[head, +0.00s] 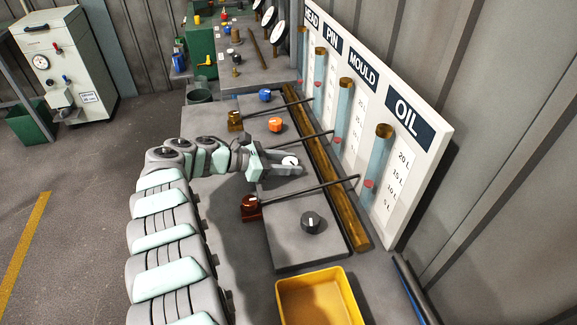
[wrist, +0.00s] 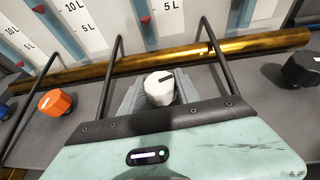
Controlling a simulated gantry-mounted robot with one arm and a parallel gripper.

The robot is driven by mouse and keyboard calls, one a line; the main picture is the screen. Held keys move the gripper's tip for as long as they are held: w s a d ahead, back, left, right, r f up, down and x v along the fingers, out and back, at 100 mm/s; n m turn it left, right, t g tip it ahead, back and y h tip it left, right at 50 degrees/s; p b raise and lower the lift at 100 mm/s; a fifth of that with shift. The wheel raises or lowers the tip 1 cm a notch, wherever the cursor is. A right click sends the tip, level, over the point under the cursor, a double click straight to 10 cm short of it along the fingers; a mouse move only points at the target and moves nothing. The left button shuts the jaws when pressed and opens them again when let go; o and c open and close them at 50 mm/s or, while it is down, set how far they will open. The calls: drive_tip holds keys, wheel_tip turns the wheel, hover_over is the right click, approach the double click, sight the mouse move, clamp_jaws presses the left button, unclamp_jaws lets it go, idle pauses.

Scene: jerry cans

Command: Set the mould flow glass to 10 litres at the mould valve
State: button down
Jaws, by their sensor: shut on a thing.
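The white knob (head: 290,161) sits on the grey bench plate, in line with the MOULD glass. My gripper (head: 285,168) is shut on it, with fingers on both sides. In the wrist view the knob (wrist: 160,88) shows a dark pointer mark on top, pointing to the right and slightly up. The mould flow glass (head: 344,108) is a pale blue tube under the MOULD label (head: 363,69). Its red float (head: 340,140) sits low in the tube. In the wrist view the float (wrist: 146,20) seems near or below the 5 L mark; I cannot read it exactly.
An orange knob (head: 275,125) and a blue knob (head: 265,95) lie beyond, a black knob (head: 310,222) nearer. Thin dark pipes run from brown blocks (head: 251,207) to the brass rail (head: 335,190), flanking my gripper. A yellow tray (head: 281,297) stands in front.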

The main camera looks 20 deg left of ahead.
drive_tip(key=shift+f, duration=0.1)
drive_tip(key=c, duration=0.9)
unclamp_jaws()
drive_tip(key=shift+d, duration=0.1)
drive_tip(key=p+v, duration=0.2)
drive_tip(key=v, duration=0.8)
drive_tip(key=shift+s+a+r, duration=0.15)
drive_tip(key=shift+a+r, duration=0.15)
